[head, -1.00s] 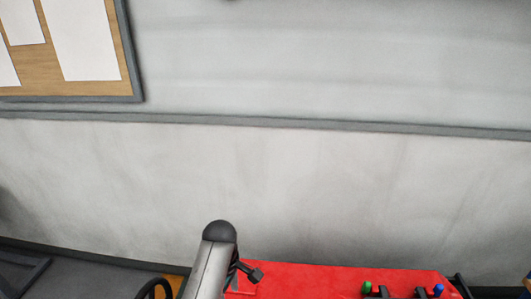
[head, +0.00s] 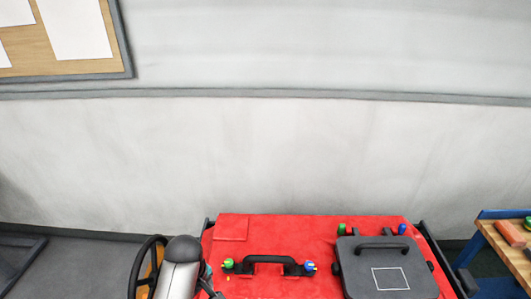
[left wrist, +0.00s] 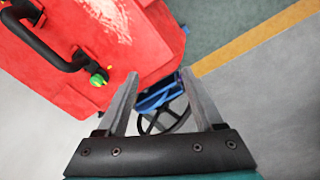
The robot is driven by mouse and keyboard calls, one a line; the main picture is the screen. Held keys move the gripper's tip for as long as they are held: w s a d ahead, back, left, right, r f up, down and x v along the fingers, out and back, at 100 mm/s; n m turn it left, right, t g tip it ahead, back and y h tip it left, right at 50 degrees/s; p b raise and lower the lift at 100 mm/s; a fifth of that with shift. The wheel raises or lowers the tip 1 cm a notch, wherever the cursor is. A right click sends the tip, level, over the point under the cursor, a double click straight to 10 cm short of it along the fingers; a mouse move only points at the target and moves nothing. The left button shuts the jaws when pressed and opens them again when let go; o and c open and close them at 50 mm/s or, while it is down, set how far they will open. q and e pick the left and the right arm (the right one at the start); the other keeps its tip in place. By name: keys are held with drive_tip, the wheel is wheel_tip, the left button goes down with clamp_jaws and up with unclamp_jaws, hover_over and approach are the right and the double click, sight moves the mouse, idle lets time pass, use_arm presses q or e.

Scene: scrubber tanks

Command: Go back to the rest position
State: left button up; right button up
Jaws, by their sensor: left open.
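My left gripper (left wrist: 160,88) shows in the left wrist view. Its two grey fingers are apart with nothing between them in their grip. Beyond the fingers are the red scrubber machine (left wrist: 150,48) and, partly hidden, a dark wheel-like ring with a blue part. In the head view a grey link of mine (head: 181,270) with a dark round end rises at the bottom, in front of the red machine's left side (head: 300,226). The left gripper itself is not clearly seen there. My right gripper is in neither view.
The red machine carries a black handle (head: 270,262) with green and blue knobs, and a dark lid (head: 350,282) with its own handle. A black steering wheel (head: 143,268) is at left. A wooden-topped blue bench (head: 500,245) stands at right.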

use_arm(q)
drive_tip(key=s+r+m+t, duration=0.1)
drive_tip(key=s+r+m, duration=0.3)
drive_tip(key=s+m, duration=0.45)
drive_tip(key=s+r+m+t, duration=0.2)
drive_tip(key=s+r+m, duration=0.3)
drive_tip(key=s, duration=0.6)
wheel_tip(320, 180, down, 31)
drive_tip(key=g+b, duration=0.2)
drive_tip(key=b, duration=0.9)
drive_tip(key=s+a+f+b, duration=0.1)
drive_tip(key=s+f+b, duration=0.3)
drive_tip(key=f, duration=0.5)
drive_tip(key=s+a+f+b, duration=0.1)
drive_tip(key=s+f+b, duration=0.3)
drive_tip(key=s+f, duration=0.3)
drive_tip(key=s+a+f+g+b, duration=0.1)
drive_tip(key=s+f+b, duration=0.3)
drive_tip(key=f, duration=0.9)
drive_tip(key=shift+s+b, duration=0.3)
drive_tip(key=shift+s, duration=0.6)
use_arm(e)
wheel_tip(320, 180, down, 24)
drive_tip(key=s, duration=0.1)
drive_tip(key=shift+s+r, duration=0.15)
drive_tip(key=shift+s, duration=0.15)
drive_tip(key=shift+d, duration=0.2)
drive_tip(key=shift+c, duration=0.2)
